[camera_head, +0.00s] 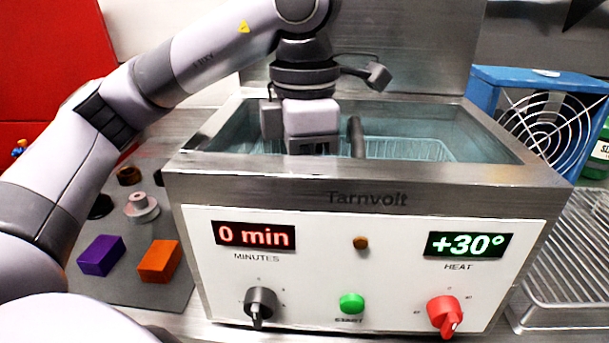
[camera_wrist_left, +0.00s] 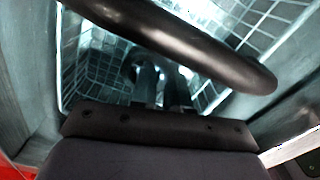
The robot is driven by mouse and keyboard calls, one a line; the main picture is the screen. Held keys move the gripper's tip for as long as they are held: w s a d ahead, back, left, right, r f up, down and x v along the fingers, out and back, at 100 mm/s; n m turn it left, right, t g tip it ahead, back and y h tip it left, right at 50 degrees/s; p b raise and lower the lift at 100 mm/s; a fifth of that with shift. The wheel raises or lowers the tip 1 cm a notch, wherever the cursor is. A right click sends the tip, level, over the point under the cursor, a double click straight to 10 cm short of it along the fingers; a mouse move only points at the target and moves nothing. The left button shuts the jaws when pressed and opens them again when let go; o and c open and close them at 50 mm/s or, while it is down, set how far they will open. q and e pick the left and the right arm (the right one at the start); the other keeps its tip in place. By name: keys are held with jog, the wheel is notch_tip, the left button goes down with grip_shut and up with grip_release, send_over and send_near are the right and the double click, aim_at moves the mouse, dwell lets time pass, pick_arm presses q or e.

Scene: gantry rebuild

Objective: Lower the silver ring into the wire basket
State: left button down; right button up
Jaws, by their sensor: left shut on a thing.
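My left gripper (camera_wrist_left: 163,78) reaches down into the open tank of the Tarnvolt machine (camera_head: 365,198); its fingertips are hidden in the head view. In the left wrist view its two dark fingers are shut on the silver ring (camera_wrist_left: 131,71), of which only a small curved grey edge shows. The wire basket (camera_head: 410,149) lies inside the tank, and its mesh (camera_wrist_left: 100,72) surrounds the fingers in the wrist view. The basket's thick dark handle (camera_wrist_left: 190,38) crosses close to the gripper. I cannot tell whether the ring touches the basket floor. My right gripper is not in view.
Left of the machine, a grey mat holds a purple block (camera_head: 101,255), an orange block (camera_head: 159,261), a pale flanged part (camera_head: 140,207) and a brown ring (camera_head: 129,175). A blue fan box (camera_head: 490,88) and a wire rack (camera_head: 570,260) stand at right.

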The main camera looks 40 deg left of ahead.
pick_arm(q)
jog(key=shift+f+b, duration=0.35)
jog(key=shift+f, duration=0.1)
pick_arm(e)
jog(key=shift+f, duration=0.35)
pick_arm(q)
jog(key=c, duration=1)
grip_release()
jog(key=shift+c, duration=0.2)
jog(key=shift+r, duration=0.35)
notch_tip(320, 180, up, 5)
jog(key=shift+r+p, duration=0.2)
jog(key=shift+p, duration=1)
jog(key=shift+r, duration=0.55)
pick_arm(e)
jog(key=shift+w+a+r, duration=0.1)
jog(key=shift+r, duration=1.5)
